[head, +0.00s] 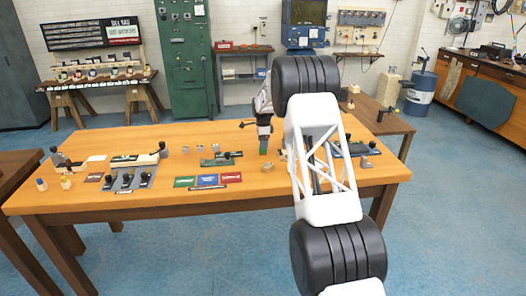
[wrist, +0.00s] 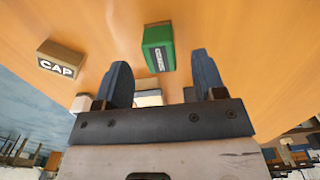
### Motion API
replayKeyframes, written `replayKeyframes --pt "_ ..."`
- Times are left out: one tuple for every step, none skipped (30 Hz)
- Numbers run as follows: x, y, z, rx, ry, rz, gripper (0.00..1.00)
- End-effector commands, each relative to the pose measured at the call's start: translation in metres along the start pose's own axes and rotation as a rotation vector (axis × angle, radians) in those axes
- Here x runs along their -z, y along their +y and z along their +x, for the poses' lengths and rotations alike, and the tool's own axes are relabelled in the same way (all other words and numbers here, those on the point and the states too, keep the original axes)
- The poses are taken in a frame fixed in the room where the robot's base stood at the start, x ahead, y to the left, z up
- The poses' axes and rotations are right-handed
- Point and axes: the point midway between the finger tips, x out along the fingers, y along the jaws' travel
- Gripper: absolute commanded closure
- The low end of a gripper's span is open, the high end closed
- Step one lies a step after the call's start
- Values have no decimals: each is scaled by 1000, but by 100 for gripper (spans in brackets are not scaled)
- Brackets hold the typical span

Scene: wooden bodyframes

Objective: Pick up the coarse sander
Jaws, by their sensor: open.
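A green block with a small label (wrist: 158,48) stands on the wooden tabletop in the wrist view. It may be the coarse sander, but its label is too small to read. My gripper (wrist: 160,66) is open, with its two dark blue fingers apart. The green block shows beyond and between the fingertips, and neither finger visibly touches it. In the head view my gripper (head: 264,140) points down over the back right part of the table, and a bit of green shows at its tips. My arm hides part of the table there.
A brown block marked CAP (wrist: 60,60) lies left of the fingers. On the wooden table (head: 130,200) are a green, blue and red card row (head: 208,180), a lever panel (head: 130,178) and several small blocks. The table's front middle is clear.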

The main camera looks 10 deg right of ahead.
Motion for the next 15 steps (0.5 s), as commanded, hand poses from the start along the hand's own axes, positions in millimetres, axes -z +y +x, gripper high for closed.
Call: replayKeyframes --pt "0 0 6 -1 0 0 36" --pt "0 0 9 -1 0 0 36" --pt "0 0 12 0 0 0 36" --pt "0 0 16 0 0 0 36" --pt "0 0 19 0 0 0 36" --pt "0 0 22 0 0 0 36" --pt "0 0 25 0 0 0 36" --pt "0 0 27 0 0 0 36" --pt "0 0 29 0 0 0 36" --pt "0 0 30 0 0 0 36" --pt "0 0 31 1 0 0 36" --pt "0 0 32 1 0 0 36" --pt "0 0 32 1 0 0 36" --pt "0 0 32 1 0 0 36" --pt "0 0 32 1 0 0 36"
